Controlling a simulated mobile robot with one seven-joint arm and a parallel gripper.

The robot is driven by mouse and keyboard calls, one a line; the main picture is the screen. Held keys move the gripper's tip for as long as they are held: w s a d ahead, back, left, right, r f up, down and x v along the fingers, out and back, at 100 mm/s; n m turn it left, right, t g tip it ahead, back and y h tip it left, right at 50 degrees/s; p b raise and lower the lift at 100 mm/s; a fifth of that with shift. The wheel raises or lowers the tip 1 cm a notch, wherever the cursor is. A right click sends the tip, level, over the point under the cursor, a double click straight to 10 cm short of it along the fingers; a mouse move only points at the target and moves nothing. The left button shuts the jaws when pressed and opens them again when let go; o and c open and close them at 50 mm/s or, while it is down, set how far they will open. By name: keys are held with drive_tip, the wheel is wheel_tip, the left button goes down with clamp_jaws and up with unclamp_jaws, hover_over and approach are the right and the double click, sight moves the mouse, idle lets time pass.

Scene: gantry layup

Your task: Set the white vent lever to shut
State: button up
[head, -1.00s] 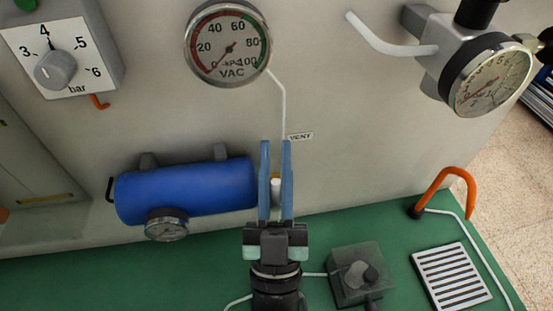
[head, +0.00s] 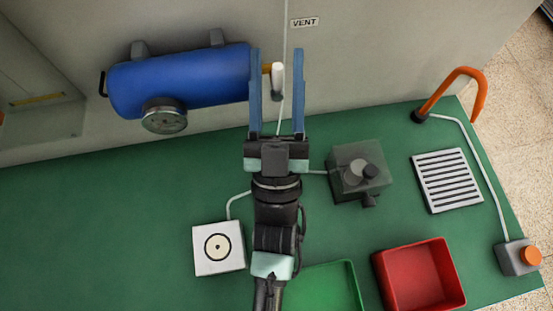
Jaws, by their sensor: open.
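The white vent lever (head: 278,80) hangs on the wall panel, just right of the blue tank, on a small brass-coloured fitting. It points roughly straight down along the thin white line. A small VENT label (head: 304,22) is on the wall above and to its right. My gripper (head: 276,52) is open, with its two blue fingers pointing up in the picture. In this view the lever shows between the fingers, apart from the right one. Whether the fingers are level with the lever in depth I cannot tell.
The blue tank (head: 180,80) with its gauge (head: 164,116) lies close by the left finger. A grey box with a knob (head: 359,172), a slotted plate (head: 447,180), an orange hook (head: 455,90) and a red tray (head: 380,262) are on the green bench (head: 90,220).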

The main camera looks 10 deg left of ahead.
drive_tip(key=v, duration=0.3)
drive_tip(key=shift+w+f+b, duration=0.15)
drive_tip(key=shift+w+b, duration=0.05)
drive_tip(key=shift+b, duration=0.15)
drive_tip(key=s+d+r, duration=0.1)
drive_tip(key=s, duration=1)
drive_tip(key=shift+s+d+b, duration=0.2)
drive_tip(key=shift+s+b, duration=0.1)
drive_tip(key=shift+b, duration=0.1)
drive_tip(key=shift+w, duration=0.1)
